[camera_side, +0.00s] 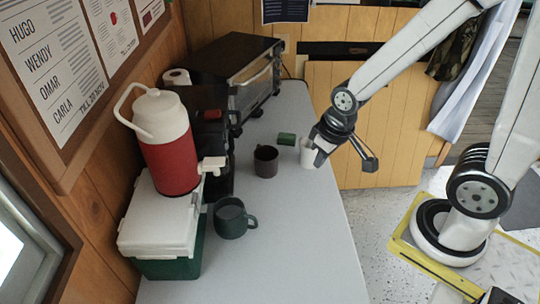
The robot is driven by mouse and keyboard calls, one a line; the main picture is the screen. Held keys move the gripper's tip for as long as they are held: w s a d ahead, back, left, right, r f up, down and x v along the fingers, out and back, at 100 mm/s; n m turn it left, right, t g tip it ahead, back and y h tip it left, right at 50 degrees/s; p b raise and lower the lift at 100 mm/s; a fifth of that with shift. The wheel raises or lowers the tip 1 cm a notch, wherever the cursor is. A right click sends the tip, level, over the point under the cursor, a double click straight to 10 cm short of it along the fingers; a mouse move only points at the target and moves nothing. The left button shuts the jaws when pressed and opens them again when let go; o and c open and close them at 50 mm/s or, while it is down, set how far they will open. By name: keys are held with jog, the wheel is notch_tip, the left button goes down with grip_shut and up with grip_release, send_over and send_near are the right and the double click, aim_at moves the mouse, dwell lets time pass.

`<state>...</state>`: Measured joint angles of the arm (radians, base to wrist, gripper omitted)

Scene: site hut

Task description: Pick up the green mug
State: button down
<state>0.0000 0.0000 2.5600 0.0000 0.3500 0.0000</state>
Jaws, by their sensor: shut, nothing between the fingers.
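The dark green mug (229,219) stands upright on the grey table, with its handle to the right. It is close to the green-and-white cooler. My gripper (320,158) is shut and empty at the table's right edge, up and to the right of the green mug and well apart from it. The gripper is in front of a white cup (307,152) and hides part of it. I cannot tell whether they touch.
A red-and-white jug (168,150) sits on the cooler (158,232). A black toaster oven (237,68) is at the back. The table front (270,270) is clear.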

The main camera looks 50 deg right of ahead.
jog(key=c, duration=0.5)
grip_release()
jog(key=shift+c, duration=0.2)
jog(key=m+g+y, duration=0.4)
jog(key=m+y, duration=0.8)
jog(key=m, duration=0.4)
send_near(241, 214)
jog(key=s+a, duration=0.2)
jog(key=shift+w+d+f+m+t+y, duration=0.15)
jog(key=shift+w+f+m+y, duration=0.2)
jog(key=shift+f, duration=0.2)
jog(key=shift+w+a+f+m+t+y, duration=0.1)
jog(key=shift+w+f+m+t+y, duration=0.05)
jog(key=shift+w+f+m+y, duration=0.3)
jog(key=shift+s+f, duration=0.15)
jog(key=shift+x, duration=1.3)
